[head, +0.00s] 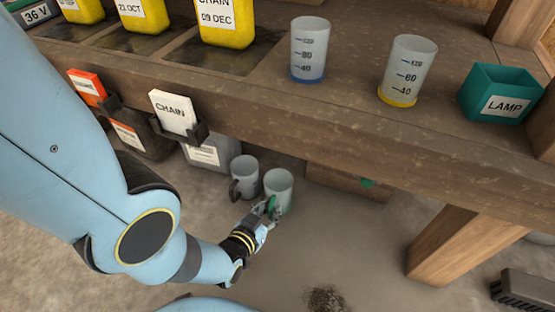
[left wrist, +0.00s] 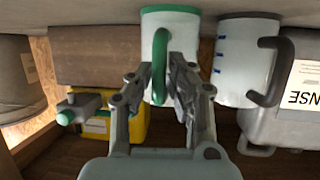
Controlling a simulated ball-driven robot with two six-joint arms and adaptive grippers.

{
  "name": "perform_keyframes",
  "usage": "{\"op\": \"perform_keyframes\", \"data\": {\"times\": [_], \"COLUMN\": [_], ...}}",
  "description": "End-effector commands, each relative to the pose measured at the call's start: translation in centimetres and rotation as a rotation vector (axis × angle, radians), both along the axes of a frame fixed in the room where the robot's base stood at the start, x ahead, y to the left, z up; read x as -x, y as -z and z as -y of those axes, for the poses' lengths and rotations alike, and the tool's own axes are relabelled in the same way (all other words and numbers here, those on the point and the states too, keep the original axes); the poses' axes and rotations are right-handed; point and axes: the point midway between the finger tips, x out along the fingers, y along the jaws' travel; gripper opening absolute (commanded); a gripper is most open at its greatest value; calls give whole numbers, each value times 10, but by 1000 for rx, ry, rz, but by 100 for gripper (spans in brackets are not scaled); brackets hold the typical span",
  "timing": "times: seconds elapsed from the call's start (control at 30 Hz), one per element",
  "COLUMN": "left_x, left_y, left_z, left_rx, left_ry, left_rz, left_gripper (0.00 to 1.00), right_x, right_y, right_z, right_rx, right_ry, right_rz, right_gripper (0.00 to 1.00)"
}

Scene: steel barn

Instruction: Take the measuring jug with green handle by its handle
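The measuring jug with green handle (head: 279,182) stands on the floor below the bench, its handle towards my left arm. It also shows in the left wrist view (left wrist: 179,22), upside down, with a green band at its base. The fingers of my left gripper (head: 266,212) lie close on both sides of the green handle (left wrist: 160,50), one at each side, and appear shut on it. The left gripper fills the middle of the left wrist view (left wrist: 163,78). My right gripper is not in view.
A similar jug with a dark handle (head: 244,171) stands close beside, left of the green one. A grey container (head: 212,153) is behind it. The bench edge (head: 330,140) overhangs; a wooden leg (head: 452,243) stands at right. The floor in front is mostly clear.

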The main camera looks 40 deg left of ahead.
Motion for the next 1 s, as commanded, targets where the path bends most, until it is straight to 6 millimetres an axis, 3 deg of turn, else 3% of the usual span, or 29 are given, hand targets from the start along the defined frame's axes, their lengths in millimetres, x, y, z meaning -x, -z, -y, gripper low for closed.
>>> {"op": "perform_keyframes", "data": {"times": [0.1,1.0], "left_x": [0,-1], "left_y": [0,-3], "left_z": [0,-1], "left_rx": [0,0], "left_ry": [0,0], "left_rz": [0,2], "left_gripper": [0,0], "right_x": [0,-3], "right_y": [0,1], "right_z": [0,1], "right_rx": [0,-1], "right_ry": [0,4], "right_rz": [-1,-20], "right_gripper": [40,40]}}
